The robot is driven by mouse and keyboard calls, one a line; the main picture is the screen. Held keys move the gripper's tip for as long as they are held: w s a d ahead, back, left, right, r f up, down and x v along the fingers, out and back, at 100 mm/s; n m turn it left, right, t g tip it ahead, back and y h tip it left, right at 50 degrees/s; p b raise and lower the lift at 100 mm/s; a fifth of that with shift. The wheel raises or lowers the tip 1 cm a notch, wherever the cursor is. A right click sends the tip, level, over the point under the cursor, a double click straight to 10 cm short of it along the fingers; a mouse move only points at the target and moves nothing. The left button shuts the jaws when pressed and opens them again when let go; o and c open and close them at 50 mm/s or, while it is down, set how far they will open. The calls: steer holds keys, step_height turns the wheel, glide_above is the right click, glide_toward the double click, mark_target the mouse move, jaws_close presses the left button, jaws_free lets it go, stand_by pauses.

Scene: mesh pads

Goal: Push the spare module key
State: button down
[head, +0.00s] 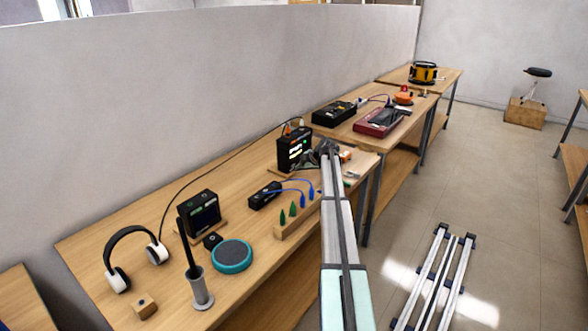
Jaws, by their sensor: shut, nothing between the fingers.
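My arm reaches forward over the right part of the near workbench. My gripper (327,148) is small and dark at its far end. It is shut and empty, just right of an upright black module (295,150) with a lit green and white display. I cannot tell whether the gripper touches the module. No key marked as spare can be made out at this size, and the arm and gripper hide part of the bench behind them. Another black module (199,214) with a dark screen stands further left on a wooden base.
The near workbench (110,232) also holds headphones (117,275), a teal round pad (232,256), a grey holder (201,290), a small black box (264,195) with blue leads and a wooden peg block (288,227). A second bench with a red tray (381,122) stands beyond. Rails (435,275) lie right.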

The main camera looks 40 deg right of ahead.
steer(key=shift+s, duration=0.25)
steer(key=shift+d, duration=0.1)
steer(key=shift+s+d+b, duration=0.3)
steer(key=shift+s+b, duration=0.1)
steer(key=shift+s, duration=0.55)
steer(key=shift+s+d+b, duration=0.3)
steer(key=shift+s+b, duration=0.1)
steer(key=shift+s, duration=0.55)
steer(key=shift+s+d+b, duration=0.3)
steer(key=shift+s+b, duration=0.1)
steer(key=shift+s, duration=0.55)
